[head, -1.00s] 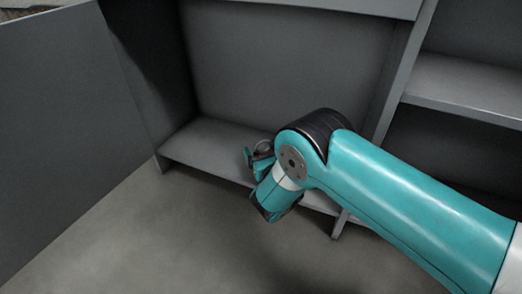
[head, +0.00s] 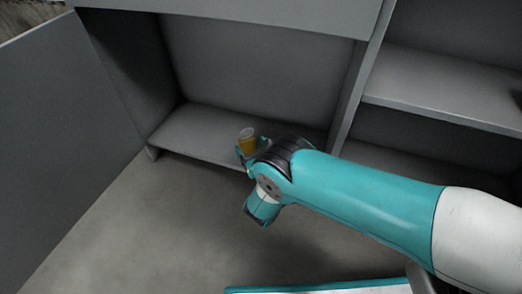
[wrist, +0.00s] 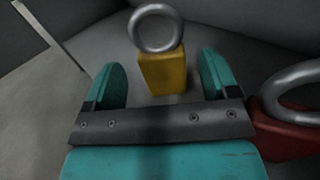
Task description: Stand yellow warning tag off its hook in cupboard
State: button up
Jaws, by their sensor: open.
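The yellow warning tag (head: 247,146) is a yellow block with a grey metal ring on top. It stands upright on the bottom board of the cupboard (head: 190,132), and it also shows in the wrist view (wrist: 163,73). My gripper (wrist: 160,62) is open, with one teal finger to the left of the tag and one to the right. The tag stands between or just beyond the fingertips, with clear gaps on both sides. In the head view my gripper (head: 252,153) is at the board's front edge, partly hidden by my wrist. No hook shows.
A red block with a metal ring (wrist: 292,130) lies close at the right of my gripper in the wrist view, partly cut off. The open grey cupboard door (head: 60,140) is at the left. Shelves (head: 440,88) stand at the right beyond a divider.

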jog(key=p+v, duration=0.1)
jog(key=p, duration=0.1)
jog(key=p+v, duration=0.3)
jog(key=p, duration=0.2)
jog(key=shift+s+d+r, duration=0.1)
jog(key=shift+s+r, duration=0.15)
jog(key=shift+r, duration=0.1)
jog(key=shift+s+d+f+p, duration=0.15)
jog(key=shift+s+d+p, duration=0.1)
jog(key=shift+s+p, duration=0.2)
jog(key=shift+s+d+f+p, duration=0.2)
jog(key=shift+s+p, duration=0.2)
jog(key=shift+p, duration=0.05)
